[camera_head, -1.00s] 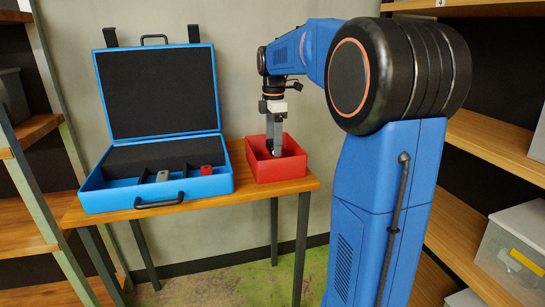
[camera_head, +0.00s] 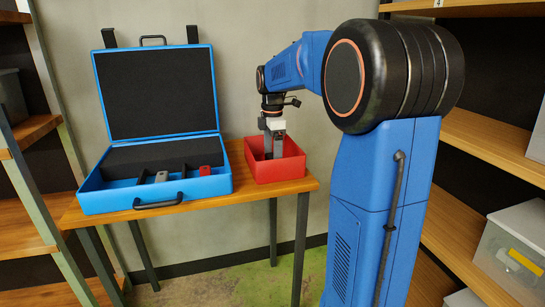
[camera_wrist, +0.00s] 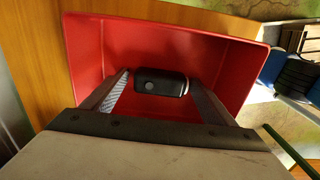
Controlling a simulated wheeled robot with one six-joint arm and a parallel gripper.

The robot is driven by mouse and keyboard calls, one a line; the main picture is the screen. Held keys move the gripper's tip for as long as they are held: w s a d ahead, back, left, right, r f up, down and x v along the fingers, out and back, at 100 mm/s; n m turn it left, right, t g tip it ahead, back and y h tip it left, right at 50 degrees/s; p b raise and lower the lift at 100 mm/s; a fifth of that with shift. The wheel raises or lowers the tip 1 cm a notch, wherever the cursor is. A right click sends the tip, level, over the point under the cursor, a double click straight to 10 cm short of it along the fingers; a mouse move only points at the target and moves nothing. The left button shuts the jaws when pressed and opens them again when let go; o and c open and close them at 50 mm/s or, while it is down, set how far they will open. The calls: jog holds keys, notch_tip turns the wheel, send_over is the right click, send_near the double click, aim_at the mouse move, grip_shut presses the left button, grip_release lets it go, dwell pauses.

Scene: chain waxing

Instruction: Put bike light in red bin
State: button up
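The bike light (camera_wrist: 162,82) is a small black block between the fingertips of my gripper (camera_wrist: 160,78) in the wrist view. The fingers stand at its two ends and appear shut on it, with little or no gap. The red bin (camera_wrist: 88,45) surrounds the light and the fingers. In the head view, my gripper (camera_head: 273,152) reaches down into the red bin (camera_head: 285,172), which stands on the right end of the wooden table. The bin's front wall hides the fingertips, so contact between light and bin floor cannot be told.
An open blue case (camera_head: 158,197) with dark foam stands left of the bin. A grey item (camera_head: 162,176) and a red item (camera_head: 204,171) sit in it. Wooden shelves (camera_head: 480,140) stand at the right and another rack at the left.

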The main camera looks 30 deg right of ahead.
aim_at(272, 156)
jog(key=shift+r, duration=0.15)
notch_tip(272, 156, up, 12)
dwell(0.7)
dwell(0.5)
